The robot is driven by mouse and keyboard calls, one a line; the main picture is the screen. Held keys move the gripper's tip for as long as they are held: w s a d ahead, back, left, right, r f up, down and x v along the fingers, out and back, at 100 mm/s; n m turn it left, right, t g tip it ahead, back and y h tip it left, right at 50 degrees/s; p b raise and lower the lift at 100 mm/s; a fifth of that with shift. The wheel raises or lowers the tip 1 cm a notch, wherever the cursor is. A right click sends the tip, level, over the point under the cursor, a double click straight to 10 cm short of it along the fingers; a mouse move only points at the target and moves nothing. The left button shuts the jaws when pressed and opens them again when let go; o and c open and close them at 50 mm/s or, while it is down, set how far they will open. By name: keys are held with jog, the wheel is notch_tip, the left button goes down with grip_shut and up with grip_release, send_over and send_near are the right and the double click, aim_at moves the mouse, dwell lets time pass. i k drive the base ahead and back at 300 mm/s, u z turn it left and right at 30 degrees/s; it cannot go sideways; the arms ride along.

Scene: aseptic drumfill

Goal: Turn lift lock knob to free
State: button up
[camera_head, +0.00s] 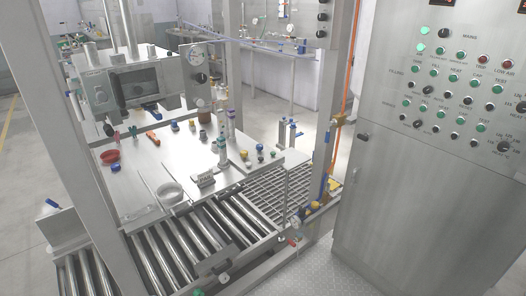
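I cannot tell which control is the lift lock knob, because no label with that name is readable. Black knobs show on the steel control cabinet (420,195) at the right, among rows of green, white and red buttons; one black knob (444,32) sits beside the word MAINS. Another black knob (197,78) is on a pale plate at the right of the filling unit (110,88). More dark knobs (322,17) are on a small panel at the top centre. My gripper is not in view.
Steel posts frame the station. Tread-plate floor (350,270) lies clear before the cabinet.

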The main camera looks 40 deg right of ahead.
aim_at(244, 153)
jog(key=z, duration=0.9)
jog(key=i, duration=0.85)
jog(key=z, duration=0.15)
jog(key=k, duration=0.4)
jog(key=z, duration=0.05)
